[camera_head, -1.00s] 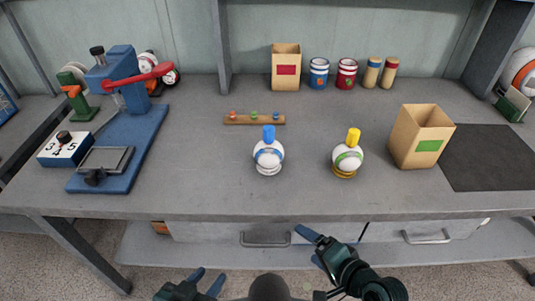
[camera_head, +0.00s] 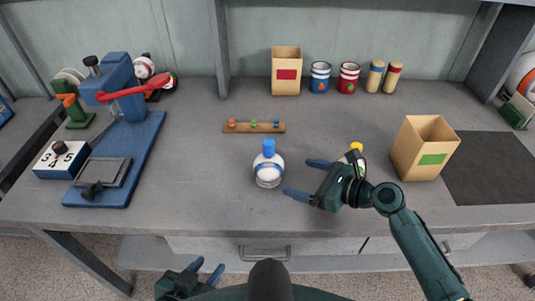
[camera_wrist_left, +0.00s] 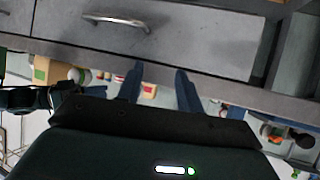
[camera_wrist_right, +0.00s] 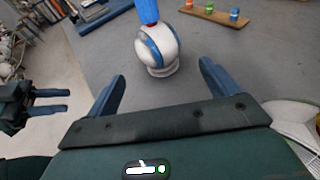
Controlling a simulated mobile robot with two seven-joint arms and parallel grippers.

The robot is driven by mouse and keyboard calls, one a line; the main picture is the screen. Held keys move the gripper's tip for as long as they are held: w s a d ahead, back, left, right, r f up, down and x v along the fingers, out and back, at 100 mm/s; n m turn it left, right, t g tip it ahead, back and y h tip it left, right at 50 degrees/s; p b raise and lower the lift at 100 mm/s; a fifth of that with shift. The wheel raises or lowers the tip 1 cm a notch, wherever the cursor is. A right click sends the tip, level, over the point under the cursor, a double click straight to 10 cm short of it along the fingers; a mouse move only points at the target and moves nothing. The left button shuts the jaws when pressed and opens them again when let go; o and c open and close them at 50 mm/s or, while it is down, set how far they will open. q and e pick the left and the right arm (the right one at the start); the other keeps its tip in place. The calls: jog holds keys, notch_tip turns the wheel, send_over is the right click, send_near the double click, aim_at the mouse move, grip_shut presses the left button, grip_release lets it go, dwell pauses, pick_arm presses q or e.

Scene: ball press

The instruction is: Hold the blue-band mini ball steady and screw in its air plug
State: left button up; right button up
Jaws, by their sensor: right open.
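The blue-band mini ball (camera_head: 268,172), white with a blue band, sits upright on a small pale base at the middle of the table. A blue cylindrical piece (camera_head: 268,147) stands on its top. The ball also shows ahead in the right wrist view (camera_wrist_right: 157,50). My right gripper (camera_head: 297,178) is open and empty, just right of the ball, its fingers pointing at it and apart from it. My left gripper (camera_head: 207,267) is open and empty in front of the table, below its edge; its fingers show apart in the left wrist view (camera_wrist_left: 160,70).
A wooden rack (camera_head: 243,127) with red, green and blue pegs lies behind the ball. A yellow-topped ball (camera_head: 356,148) is mostly hidden by my right gripper. A blue press (camera_head: 122,150) stands left, an open carton (camera_head: 422,150) right.

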aim_at(282, 172)
jog(key=b+x, duration=0.2)
jog(key=x, duration=0.2)
jog(key=shift+s+f, duration=0.15)
jog(key=shift+f, duration=0.05)
jog(key=x, duration=0.2)
jog(key=b+x, duration=0.1)
jog(key=x, duration=0.1)
jog(key=shift+a+r, duration=0.1)
jog(key=shift+r, duration=0.1)
jog(key=shift+x, duration=0.9)
pick_arm(q)
jog(key=shift+s+d+f+n+h, duration=0.15)
jog(key=shift+f, duration=0.3)
jog(key=shift+s+d+f+n+h, duration=0.1)
jog(key=shift+d+f+n+h, duration=0.05)
jog(key=shift+f, duration=0.3)
pick_arm(e)
jog(key=shift+c, duration=0.4)
jog(key=c, duration=0.4)
pick_arm(q)
jog(key=shift+f, duration=0.1)
pick_arm(e)
jog(key=o, duration=0.7)
jog(key=shift+o, duration=0.2)
jog(key=shift+c, duration=0.3)
